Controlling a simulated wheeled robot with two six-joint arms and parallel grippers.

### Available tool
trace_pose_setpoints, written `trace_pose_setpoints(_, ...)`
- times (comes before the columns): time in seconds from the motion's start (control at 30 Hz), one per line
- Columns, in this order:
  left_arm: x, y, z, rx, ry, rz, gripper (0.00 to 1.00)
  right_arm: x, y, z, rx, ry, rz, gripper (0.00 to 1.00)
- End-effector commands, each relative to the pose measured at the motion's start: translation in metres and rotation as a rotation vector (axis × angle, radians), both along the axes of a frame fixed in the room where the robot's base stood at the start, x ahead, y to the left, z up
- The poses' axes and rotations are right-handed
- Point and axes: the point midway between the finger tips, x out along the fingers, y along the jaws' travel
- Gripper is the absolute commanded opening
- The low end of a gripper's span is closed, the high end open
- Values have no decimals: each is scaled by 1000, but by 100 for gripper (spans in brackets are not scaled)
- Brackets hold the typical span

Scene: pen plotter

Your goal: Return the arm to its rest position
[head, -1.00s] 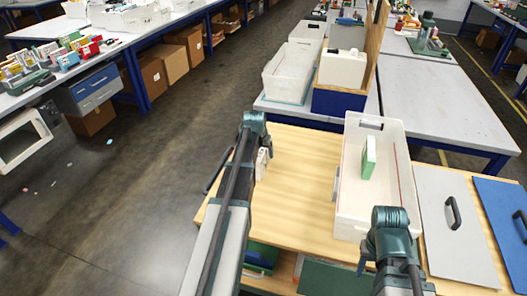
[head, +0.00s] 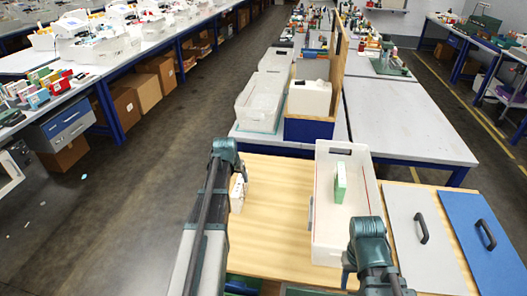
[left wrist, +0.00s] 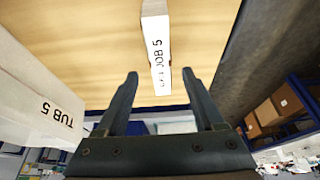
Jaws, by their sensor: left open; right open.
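My left gripper (left wrist: 160,78) is open in the left wrist view. A white box labelled "JOB 5" (left wrist: 156,45) lies in line with the gap between its fingertips; I cannot tell whether it reaches between them. The tub's "TUB 5" label (left wrist: 57,112) shows in the left wrist view.
A green box (head: 340,182) stands inside the tub. A grey lid (head: 410,205) and a blue lid (head: 472,212) with black handles lie to its right. Behind are a white container (head: 310,97) and a grey table (head: 400,120).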

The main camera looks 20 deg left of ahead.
Motion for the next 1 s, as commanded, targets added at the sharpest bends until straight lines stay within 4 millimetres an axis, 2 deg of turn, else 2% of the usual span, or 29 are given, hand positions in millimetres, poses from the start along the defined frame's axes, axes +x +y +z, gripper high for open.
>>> trace_pose_setpoints(0.17,-2,-6,0,-2,5,-5,70,0,0,0,0,0,0,50)
trace_pose_setpoints(0.27,-14,-35,-2,-11,29,-29,70,0,0,0,0,0,0,50)
trace_pose_setpoints(0.37,-40,-90,-6,-28,82,-76,70,0,0,0,0,0,0,50)
trace_pose_setpoints(0.4,-54,-116,-8,-35,110,-100,70,0,0,0,0,0,0,50)
trace_pose_setpoints(0.47,-80,-153,-11,-41,156,-135,70,0,0,0,0,0,0,50)
trace_pose_setpoints(0.5,-98,-177,-12,-44,188,-157,70,0,0,0,0,0,0,50)
trace_pose_setpoints(0.57,-127,-209,-14,-45,236,-191,70,0,0,0,0,0,0,50)
trace_pose_setpoints(0.6,-149,-229,-15,-43,269,-214,70,0,0,0,0,0,0,50)
trace_pose_setpoints(0.67,-183,-256,-16,-35,321,-247,70,0,0,0,0,0,0,50)
trace_pose_setpoints(0.8,-195,-308,-16,26,384,-379,70,0,0,0,0,0,0,50)
trace_pose_setpoints(0.9,-210,-333,-16,66,415,-451,70,0,0,0,0,0,0,50)
trace_pose_setpoints(1.0,-221,-349,-16,93,436,-501,70,0,0,0,0,0,0,50)
